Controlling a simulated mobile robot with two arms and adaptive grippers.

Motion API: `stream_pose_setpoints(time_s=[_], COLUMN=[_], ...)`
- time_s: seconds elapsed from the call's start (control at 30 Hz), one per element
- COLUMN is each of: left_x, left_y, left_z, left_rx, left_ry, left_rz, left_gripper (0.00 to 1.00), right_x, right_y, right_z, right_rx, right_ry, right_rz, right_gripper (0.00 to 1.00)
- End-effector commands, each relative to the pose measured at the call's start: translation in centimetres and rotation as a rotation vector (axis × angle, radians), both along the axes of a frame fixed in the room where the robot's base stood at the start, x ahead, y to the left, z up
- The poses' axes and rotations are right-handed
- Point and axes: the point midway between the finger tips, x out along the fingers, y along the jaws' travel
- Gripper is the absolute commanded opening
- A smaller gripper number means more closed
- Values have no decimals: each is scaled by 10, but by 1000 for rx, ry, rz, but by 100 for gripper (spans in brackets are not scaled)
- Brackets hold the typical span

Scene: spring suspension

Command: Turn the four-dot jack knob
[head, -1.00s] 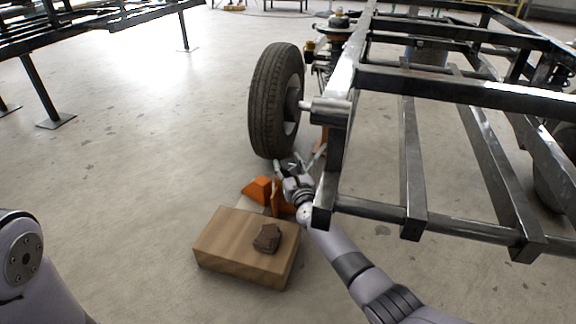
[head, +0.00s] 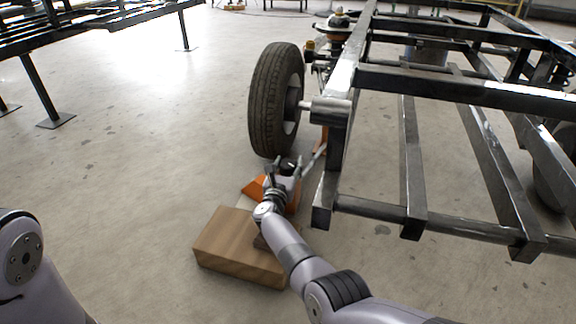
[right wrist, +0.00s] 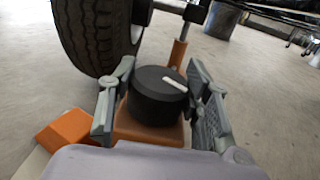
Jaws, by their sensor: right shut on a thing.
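A round black knob (right wrist: 158,95) with one white bar on its top sits on an orange jack body (right wrist: 148,130) in the right wrist view. No dots can be made out on it. My right gripper (right wrist: 160,92) has its two grey fingers on either side of the knob and is shut on it. In the head view the right gripper (head: 284,170) is low beside the tyre, and the knob is small and dark between its fingers. My left gripper is outside the picture; only part of the left arm shows.
The tyre (head: 275,100) stands just behind the knob. The dark steel frame (head: 340,150) rises close to the right. A wooden box (head: 225,245) is below my right forearm, and an orange wedge (right wrist: 65,133) lies at the left.

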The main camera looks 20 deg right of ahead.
Motion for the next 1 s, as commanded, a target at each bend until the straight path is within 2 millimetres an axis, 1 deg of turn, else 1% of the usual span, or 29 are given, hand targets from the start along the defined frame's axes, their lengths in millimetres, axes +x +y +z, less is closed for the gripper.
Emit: stream_pose_setpoints(time_s=[0.27, 0.6, 0.63, 0.9, 1.0], left_x=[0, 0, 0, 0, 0], left_y=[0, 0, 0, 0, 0], left_z=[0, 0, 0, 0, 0], left_rx=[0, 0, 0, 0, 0], left_ry=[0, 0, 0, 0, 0], left_rz=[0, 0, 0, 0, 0], left_gripper=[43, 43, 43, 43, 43], right_x=[0, 0, 0, 0, 0], right_y=[0, 0, 0, 0, 0], right_z=[0, 0, 0, 0, 0], right_rx=[0, 0, 0, 0, 1], right_ry=[-1, -1, -1, -1, -1], right_rz=[-35, -36, -36, -35, -35], right_gripper=[17, 17, 47, 65, 66])
